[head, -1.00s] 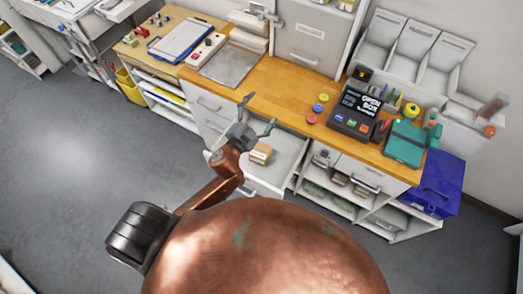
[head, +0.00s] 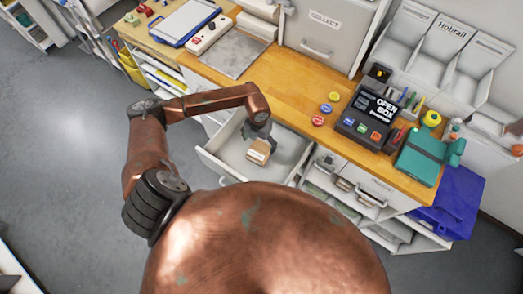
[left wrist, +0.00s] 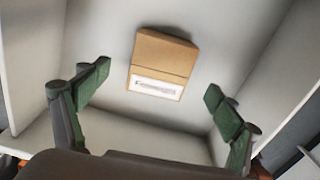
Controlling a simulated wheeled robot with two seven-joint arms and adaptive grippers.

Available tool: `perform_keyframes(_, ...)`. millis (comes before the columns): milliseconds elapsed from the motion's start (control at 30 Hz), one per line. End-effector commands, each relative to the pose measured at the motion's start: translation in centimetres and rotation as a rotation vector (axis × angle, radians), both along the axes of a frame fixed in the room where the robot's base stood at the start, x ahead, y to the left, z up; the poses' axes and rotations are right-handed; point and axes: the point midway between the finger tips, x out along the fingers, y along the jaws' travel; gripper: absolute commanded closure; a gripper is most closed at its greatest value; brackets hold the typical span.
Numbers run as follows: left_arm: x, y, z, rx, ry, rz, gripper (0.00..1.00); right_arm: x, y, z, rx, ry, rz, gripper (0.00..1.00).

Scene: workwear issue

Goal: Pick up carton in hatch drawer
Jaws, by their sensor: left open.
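The carton (head: 259,151) is a small brown box with a white label, lying in the open white drawer (head: 225,163) under the counter. It also shows in the left wrist view (left wrist: 163,58), with the label (left wrist: 156,87) toward the gripper. My left gripper (head: 262,138) is inside the drawer's opening, over the carton. In the left wrist view the green fingers of my left gripper (left wrist: 160,90) are spread wide on either side of the carton's near end, apart from it. My right gripper is not in view.
The wooden counter (head: 290,88) runs above the drawer. On it stand a dark box device (head: 367,117), a teal case (head: 420,155) and small coloured discs (head: 326,108). An open shelf unit (head: 345,185) is right of the drawer. The drawer walls (left wrist: 30,60) surround the carton.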

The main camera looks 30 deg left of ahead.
Motion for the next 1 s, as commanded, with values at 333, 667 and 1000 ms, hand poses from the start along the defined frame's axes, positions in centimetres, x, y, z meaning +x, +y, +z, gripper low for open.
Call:
perform_keyframes(333,-0.4,0.1,-3.7,0.007,0.006,0.006,0.15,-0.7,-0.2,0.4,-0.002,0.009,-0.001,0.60)
perform_keyframes(667,-0.3,-0.4,-7.5,0.006,0.003,0.002,0.15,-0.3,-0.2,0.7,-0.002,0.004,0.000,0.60)
perform_keyframes(1000,-0.3,-0.4,-7.5,0.006,0.002,0.000,0.23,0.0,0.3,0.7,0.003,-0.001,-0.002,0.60)
